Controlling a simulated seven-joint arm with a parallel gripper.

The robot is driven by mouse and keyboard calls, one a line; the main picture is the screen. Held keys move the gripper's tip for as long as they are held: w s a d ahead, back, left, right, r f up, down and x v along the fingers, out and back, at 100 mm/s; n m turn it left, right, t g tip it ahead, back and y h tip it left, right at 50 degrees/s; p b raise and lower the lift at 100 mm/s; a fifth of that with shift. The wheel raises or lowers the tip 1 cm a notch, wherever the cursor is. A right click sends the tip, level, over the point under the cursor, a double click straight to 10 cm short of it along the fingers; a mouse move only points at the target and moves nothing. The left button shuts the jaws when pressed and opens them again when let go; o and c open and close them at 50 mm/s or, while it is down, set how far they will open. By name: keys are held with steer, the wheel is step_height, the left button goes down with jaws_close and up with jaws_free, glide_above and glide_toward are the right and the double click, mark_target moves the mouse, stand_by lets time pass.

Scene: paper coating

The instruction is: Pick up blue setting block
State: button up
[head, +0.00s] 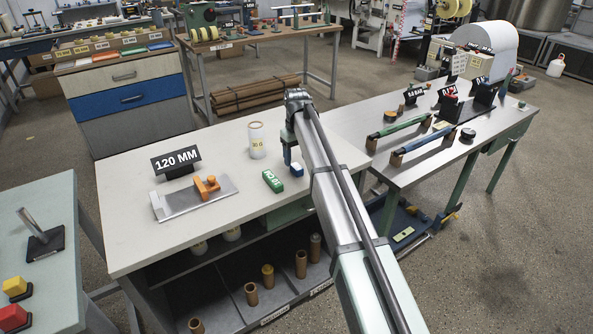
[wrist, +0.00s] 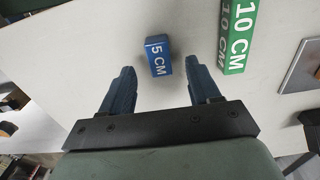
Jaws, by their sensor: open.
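The blue setting block (wrist: 158,57), marked "5 CM", lies on the pale table top. In the head view the block (head: 297,170) shows as a small blue shape just below and right of my gripper (head: 289,163). In the wrist view my gripper (wrist: 163,84) is open, with one dark blue finger on each side and empty space between them. The block is ahead of the fingertips, roughly between their lines and nearer the right finger. It appears apart from both fingers.
A green block (wrist: 237,38) marked "10 CM" lies right of the blue block in the wrist view.

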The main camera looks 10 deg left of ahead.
mark_target(296, 166)
step_height(296, 166, down, 4)
steer(key=shift+r, duration=0.2)
steer(key=c, duration=1.1)
steer(key=shift+c, duration=0.2)
steer(key=shift+r, duration=0.15)
